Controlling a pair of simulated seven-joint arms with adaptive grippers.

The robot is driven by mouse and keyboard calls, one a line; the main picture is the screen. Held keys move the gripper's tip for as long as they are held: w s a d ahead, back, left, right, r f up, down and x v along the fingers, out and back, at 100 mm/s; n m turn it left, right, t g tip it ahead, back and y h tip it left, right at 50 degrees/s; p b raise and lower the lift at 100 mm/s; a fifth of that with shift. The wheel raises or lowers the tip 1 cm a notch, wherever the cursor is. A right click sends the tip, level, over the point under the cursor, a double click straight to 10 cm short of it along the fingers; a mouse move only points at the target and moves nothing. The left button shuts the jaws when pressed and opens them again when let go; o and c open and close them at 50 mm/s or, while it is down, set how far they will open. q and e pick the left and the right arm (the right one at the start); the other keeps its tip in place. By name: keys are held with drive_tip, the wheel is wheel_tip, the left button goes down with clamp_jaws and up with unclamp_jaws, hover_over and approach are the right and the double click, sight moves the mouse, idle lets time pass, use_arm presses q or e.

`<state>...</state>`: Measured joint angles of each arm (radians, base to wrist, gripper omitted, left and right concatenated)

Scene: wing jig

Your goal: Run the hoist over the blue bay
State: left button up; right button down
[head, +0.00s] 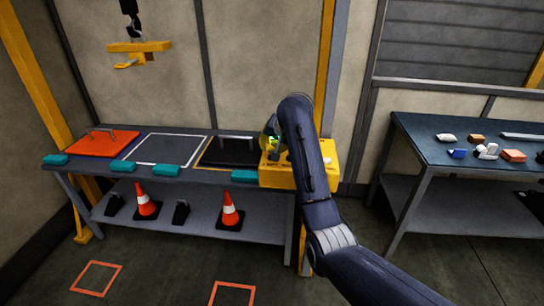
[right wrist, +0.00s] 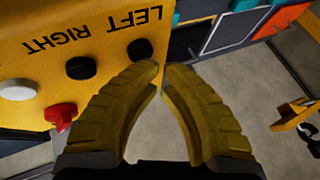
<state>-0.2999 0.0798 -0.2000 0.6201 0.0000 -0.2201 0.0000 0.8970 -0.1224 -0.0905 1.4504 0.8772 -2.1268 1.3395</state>
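The hoist (head: 138,48) hangs at the upper left, with a yellow beam under a dark hook, above the bench's left part. Its yellow beam also shows at the right of the right wrist view (right wrist: 292,110). A yellow control box (head: 300,172) stands at the bench's right end. In the right wrist view it has black buttons marked LEFT (right wrist: 140,49) and RIGHT (right wrist: 79,68). My right gripper (right wrist: 161,66) is shut and empty, its tips by the LEFT button; contact is unclear. No bay looks plainly blue; the middle one (head: 165,149) is grey with a white outline. My left gripper is out of view.
An orange panel with a handle (head: 103,142) lies left of the middle bay, a black one (head: 232,151) right. Teal blocks (head: 166,170) line the front edge. The box has a white button (right wrist: 18,90) and red knob (right wrist: 61,115). A second table (head: 430,150) stands right.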

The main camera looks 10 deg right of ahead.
drive_tip(key=shift+f, duration=0.45)
idle(1.8)
drive_tip(key=shift+r, duration=0.15)
idle(4.3)
drive_tip(key=shift+r, duration=0.75)
drive_tip(key=shift+r, duration=0.1)
drive_tip(key=shift+r, duration=2.4)
